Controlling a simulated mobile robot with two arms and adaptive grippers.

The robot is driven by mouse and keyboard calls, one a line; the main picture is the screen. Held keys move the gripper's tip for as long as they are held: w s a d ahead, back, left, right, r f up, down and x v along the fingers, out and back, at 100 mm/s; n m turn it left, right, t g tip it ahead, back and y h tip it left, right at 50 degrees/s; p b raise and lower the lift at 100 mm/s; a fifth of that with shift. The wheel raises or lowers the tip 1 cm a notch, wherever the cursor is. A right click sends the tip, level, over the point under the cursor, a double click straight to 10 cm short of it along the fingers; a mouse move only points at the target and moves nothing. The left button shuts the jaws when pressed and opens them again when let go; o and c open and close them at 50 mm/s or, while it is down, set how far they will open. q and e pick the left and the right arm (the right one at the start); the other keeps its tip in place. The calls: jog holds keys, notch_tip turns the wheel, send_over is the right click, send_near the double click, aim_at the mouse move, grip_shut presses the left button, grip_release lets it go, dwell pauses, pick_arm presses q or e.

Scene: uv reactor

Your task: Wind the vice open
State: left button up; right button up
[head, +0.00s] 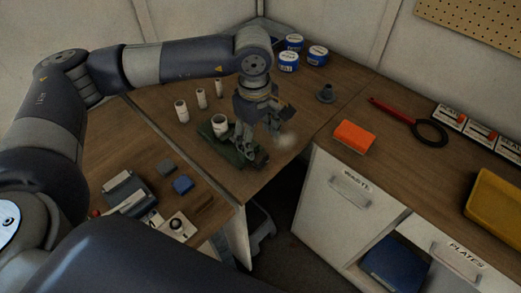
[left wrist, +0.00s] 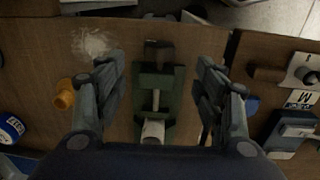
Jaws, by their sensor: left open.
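The green vice (head: 226,145) stands on the corner bench below my left gripper (head: 264,132). In the left wrist view the vice (left wrist: 144,82) lies between the two finger pairs, with its pale screw along the middle. A white cylinder (head: 219,122) stands at the far end of the vice; it also shows in the left wrist view (left wrist: 153,130). I cannot tell whether the jaws touch it. The dark near end of the vice (left wrist: 158,48) lies between the fingertips. My right gripper is not in view.
White cylinders (head: 182,111) stand left of the vice, and blue-labelled tubs (head: 289,62) stand behind. A blue block (head: 183,184) lies front left. A gap separates the benches.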

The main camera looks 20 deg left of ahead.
aim_at(260, 156)
pick_arm(q)
jog(key=f, duration=0.2)
jog(key=f+p, duration=0.1)
jog(key=f, duration=0.2)
jog(key=w+f+p, duration=0.1)
jog(key=f, duration=0.1)
jog(key=shift+f, duration=0.4)
jog(key=shift+s+d+f, duration=0.1)
jog(key=shift+s+f, duration=0.1)
jog(key=shift+f, duration=0.4)
jog(key=shift+w, duration=0.1)
jog(key=c, duration=1.1)
jog(key=shift+f, duration=0.1)
